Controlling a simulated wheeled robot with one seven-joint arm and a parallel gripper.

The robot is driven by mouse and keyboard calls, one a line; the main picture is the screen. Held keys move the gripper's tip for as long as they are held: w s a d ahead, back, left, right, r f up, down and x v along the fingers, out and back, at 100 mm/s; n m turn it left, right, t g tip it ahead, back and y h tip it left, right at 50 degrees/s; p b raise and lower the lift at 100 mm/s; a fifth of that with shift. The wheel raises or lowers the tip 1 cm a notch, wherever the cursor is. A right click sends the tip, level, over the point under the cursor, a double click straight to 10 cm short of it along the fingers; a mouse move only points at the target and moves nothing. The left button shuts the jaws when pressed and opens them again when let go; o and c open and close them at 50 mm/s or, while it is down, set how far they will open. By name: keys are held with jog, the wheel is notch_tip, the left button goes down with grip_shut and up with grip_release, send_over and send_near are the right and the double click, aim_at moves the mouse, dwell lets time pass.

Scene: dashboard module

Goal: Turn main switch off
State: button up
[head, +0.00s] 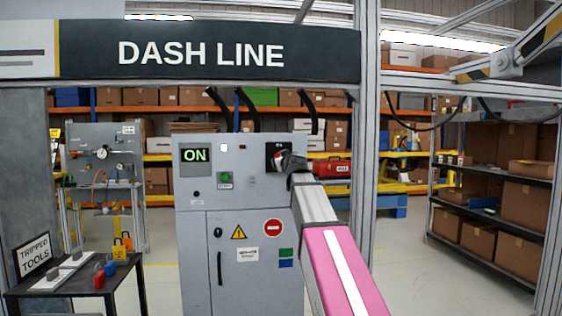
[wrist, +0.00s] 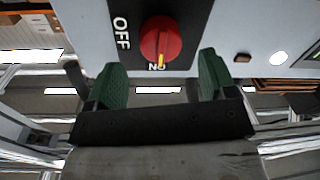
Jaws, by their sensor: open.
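The main switch is a red rotary knob (wrist: 161,40) on a dark plate (wrist: 185,14) in the wrist view. Its yellow mark points to the ON label, and the OFF label (wrist: 121,33) is at the left of the plate. My gripper (wrist: 162,72) is open, with its green-padded fingers apart, one on each side of the knob's lower area. In the head view the grey cabinet (head: 240,222) shows a lit ON display (head: 195,155). My gripper (head: 283,160) is at the dark switch plate and hides most of the knob.
A green START button (head: 225,178) is left of the switch on the cabinet. A side table (head: 75,292) with padlocks stands at the lower left. A metal post (head: 366,140) rises just right of my arm. Shelves (head: 490,180) stand at the right.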

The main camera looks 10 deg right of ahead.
jog(key=w, duration=0.4)
jog(key=shift+w+a, duration=0.15)
jog(key=shift+w, duration=0.1)
jog(key=c, duration=0.9)
jog(key=shift+c, duration=0.2)
